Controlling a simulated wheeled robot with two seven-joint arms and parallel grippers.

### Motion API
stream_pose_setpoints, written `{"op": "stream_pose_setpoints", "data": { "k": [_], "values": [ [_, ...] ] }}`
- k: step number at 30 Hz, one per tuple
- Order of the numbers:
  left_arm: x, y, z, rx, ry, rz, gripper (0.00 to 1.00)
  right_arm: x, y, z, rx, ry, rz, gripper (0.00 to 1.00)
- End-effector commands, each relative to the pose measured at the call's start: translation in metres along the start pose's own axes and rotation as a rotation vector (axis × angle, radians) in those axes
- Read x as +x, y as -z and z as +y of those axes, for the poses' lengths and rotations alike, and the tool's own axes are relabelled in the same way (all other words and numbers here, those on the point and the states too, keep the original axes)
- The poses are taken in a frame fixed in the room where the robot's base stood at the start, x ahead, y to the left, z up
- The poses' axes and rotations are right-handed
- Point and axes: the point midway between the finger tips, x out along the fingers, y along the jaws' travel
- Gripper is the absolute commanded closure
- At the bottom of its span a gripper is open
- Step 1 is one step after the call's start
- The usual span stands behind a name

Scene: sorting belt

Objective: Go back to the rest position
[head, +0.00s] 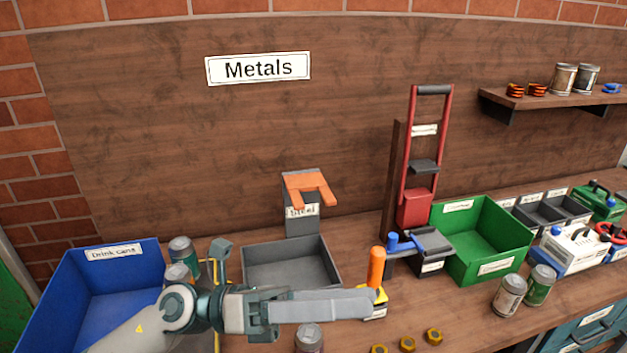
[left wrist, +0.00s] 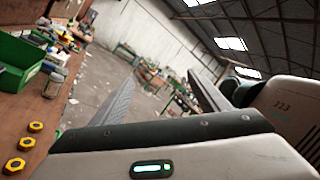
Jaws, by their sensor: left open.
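My left gripper (head: 368,302) reaches in from the lower left of the head view, above the front of the bench. In the left wrist view its two fingers (left wrist: 160,80) stand apart with nothing between them, so it is open and empty. One long grey finger shows clearly in the head view, pointing right, in front of the grey bin (head: 332,272). My right gripper is not in view.
A blue "Drink cans" bin (head: 62,290) stands left, with cans (head: 181,250) beside it. An orange-handled tool (head: 376,267) stands close behind my finger. Brass nuts (head: 407,344) lie in front. A green bin (head: 490,218) and two cans (head: 509,295) are right.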

Motion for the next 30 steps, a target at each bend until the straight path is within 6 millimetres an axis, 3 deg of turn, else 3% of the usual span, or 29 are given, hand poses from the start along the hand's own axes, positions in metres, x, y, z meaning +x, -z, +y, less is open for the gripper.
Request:
{"op": "stream_pose_setpoints", "data": {
  "k": [4,8,11,14,17,20,24,30],
  "values": [
    [-0.014,-0.046,-0.002,-0.215,0.053,-0.348,0.31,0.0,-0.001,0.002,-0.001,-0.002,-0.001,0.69],
    [-0.049,-0.079,0.016,-0.416,0.067,-0.65,0.31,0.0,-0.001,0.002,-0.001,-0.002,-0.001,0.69],
    [-0.087,-0.09,0.041,-0.578,0.058,-0.878,0.31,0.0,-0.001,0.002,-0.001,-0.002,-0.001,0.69],
    [-0.131,-0.086,0.072,-0.748,0.031,-1.101,0.31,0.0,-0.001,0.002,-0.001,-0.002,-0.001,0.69],
    [-0.177,-0.064,0.106,-0.92,-0.012,-1.32,0.31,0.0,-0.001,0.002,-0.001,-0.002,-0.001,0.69],
    [-0.22,-0.028,0.136,-1.086,-0.07,-1.522,0.31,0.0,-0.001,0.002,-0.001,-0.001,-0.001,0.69],
    [-0.268,0.04,0.166,-1.302,-0.169,-1.769,0.31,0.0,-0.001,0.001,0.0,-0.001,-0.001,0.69],
    [-0.312,0.147,0.181,-1.568,-0.33,-2.051,0.31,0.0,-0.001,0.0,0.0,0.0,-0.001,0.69]
  ]
}}
